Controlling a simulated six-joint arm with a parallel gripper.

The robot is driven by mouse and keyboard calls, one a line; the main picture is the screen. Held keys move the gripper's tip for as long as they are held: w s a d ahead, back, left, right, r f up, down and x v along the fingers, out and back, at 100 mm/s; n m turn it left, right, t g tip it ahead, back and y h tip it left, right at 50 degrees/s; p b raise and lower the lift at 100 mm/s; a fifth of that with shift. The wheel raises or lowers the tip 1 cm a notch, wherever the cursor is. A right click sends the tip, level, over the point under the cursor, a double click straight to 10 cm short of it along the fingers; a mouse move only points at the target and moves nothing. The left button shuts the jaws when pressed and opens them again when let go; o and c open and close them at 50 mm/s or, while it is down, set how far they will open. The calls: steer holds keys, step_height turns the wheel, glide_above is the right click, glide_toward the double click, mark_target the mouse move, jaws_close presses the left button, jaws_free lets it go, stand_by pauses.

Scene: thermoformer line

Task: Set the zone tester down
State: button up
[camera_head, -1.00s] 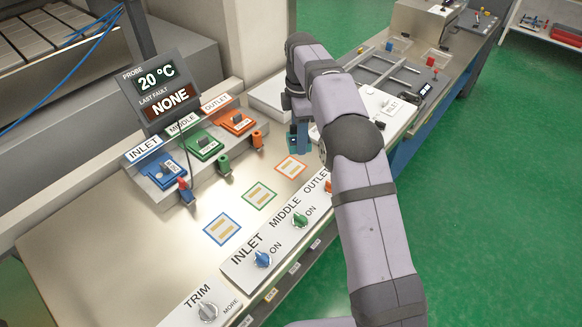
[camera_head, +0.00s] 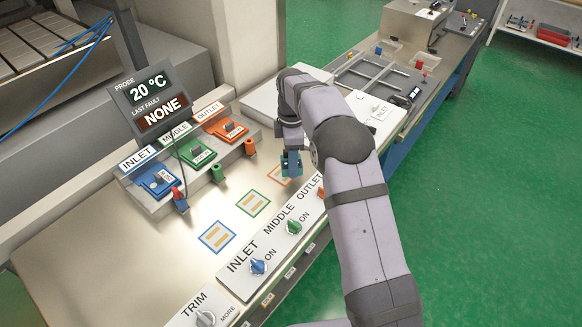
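My gripper (camera_head: 291,163) points down just above or at the orange-outlined square (camera_head: 277,175) on the bench, hiding part of it. Teal-blue parts show at its tips. I cannot tell whether these are fingers alone or fingers around a small object. No separate thing is clearly recognisable as the zone tester. A dark screen (camera_head: 152,99) reads PROBE 20 °C and LAST FAULT NONE. A thin dark cable runs down from it toward the sockets. A small red piece (camera_head: 177,193) stands at the blue socket in front of the INLET block.
The blue INLET (camera_head: 157,181), green MIDDLE (camera_head: 198,153) and orange OUTLET (camera_head: 228,129) blocks stand behind. Green-outlined (camera_head: 253,203) and blue-outlined (camera_head: 216,237) squares are clear. A knob panel (camera_head: 258,258) lies along the front edge. A metal frame (camera_head: 380,77) lies beyond my arm.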

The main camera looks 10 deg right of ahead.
steer(key=shift+f+p, duration=0.7)
steer(key=shift+f, duration=1.35)
steer(key=shift+f, duration=0.2)
steer(key=o, duration=1.3)
steer(key=shift+c, duration=0.2)
steer(key=shift+r, duration=0.1)
step_height(320, 180, up, 12)
steer(key=b, duration=0.2)
steer(key=shift+r+b, duration=0.15)
steer(key=shift+b, duration=0.2)
steer(key=shift+s, duration=0.1)
